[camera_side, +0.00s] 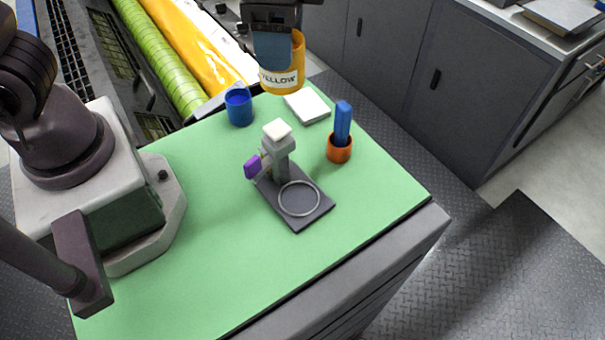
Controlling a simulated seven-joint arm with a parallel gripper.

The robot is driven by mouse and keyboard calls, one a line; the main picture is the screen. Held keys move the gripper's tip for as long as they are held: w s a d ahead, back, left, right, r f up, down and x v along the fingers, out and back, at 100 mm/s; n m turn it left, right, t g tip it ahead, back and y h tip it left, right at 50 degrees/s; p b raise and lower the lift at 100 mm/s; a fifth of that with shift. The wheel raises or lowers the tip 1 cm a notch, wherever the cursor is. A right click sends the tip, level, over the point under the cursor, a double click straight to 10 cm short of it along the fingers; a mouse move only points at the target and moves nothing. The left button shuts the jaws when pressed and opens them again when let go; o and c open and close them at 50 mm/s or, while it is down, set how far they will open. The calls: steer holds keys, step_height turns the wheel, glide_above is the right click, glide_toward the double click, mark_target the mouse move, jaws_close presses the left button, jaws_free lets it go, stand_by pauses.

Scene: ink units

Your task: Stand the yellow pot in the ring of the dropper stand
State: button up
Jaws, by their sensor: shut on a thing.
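The yellow pot (283,79), with a white label reading YELLOW, is held up at the top of the view by my gripper (277,52). The gripper is shut on the pot, with one finger in front of its side. The pot is above the far edge of the green table top, well above and behind the stand. The dropper stand (311,209) has a dark flat base, a grey post with a white top, and a purple part on its left. Its pale ring (299,198) lies at the front of the base and is empty.
A blue pot (239,107) stands at the back left. A white flat block (307,106) lies behind the stand. An orange cup (339,148) with a blue upright piece (343,121) stands to the right. The green table top (220,250) is clear at the front and left.

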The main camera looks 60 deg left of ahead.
steer(key=d+m, duration=0.3)
steer(key=m, duration=0.6)
glide_above(303, 203)
step_height(303, 203, down, 23)
steer(key=shift+f, duration=0.1)
steer(key=o, duration=1.4)
steer(key=shift+f, duration=0.15)
